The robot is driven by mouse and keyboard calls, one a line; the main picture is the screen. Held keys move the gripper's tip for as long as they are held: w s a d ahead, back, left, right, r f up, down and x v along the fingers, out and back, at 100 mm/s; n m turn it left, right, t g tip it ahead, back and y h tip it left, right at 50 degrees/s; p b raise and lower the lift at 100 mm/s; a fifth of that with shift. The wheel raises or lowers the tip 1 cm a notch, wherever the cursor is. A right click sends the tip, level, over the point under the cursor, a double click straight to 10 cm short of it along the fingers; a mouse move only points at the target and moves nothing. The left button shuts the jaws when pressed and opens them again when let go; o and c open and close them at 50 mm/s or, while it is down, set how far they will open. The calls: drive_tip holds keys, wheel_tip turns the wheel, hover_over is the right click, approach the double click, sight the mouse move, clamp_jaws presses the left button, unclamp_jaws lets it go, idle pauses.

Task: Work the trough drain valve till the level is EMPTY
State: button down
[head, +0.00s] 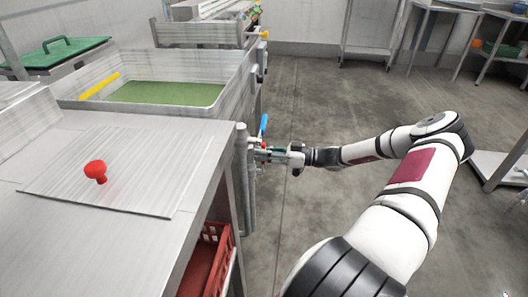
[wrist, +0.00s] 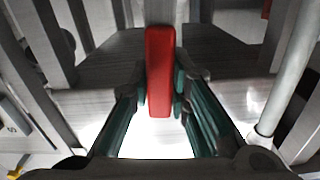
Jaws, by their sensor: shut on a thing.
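The steel trough (head: 235,84) stands at upper left in the head view, with a flat green surface (head: 165,93) inside it. A yellow strip (head: 100,86) lies along its left inner side. My gripper (head: 263,154) is at the trough's near right corner, low beside the table leg. In the wrist view its green-padded fingers are shut on a red lever handle (wrist: 159,70), one finger on each side. A blue handle (head: 264,124) stands upright just above my gripper in the head view. The valve body is hidden, and I cannot read a level mark.
A steel table (head: 120,135) with a red knob (head: 96,170) on a plate stands at the front left. A red crate (head: 208,262) sits beneath it. A green lid (head: 60,52) lies at the far left. The floor (head: 320,110) right of the trough is clear.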

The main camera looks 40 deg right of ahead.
drive_tip(key=shift+s+a+n, duration=0.25)
drive_tip(key=shift+n, duration=0.25)
drive_tip(key=c, duration=1.5)
unclamp_jaws()
drive_tip(key=shift+a, duration=0.1)
drive_tip(key=shift+s, duration=0.15)
drive_tip(key=v, duration=1.2)
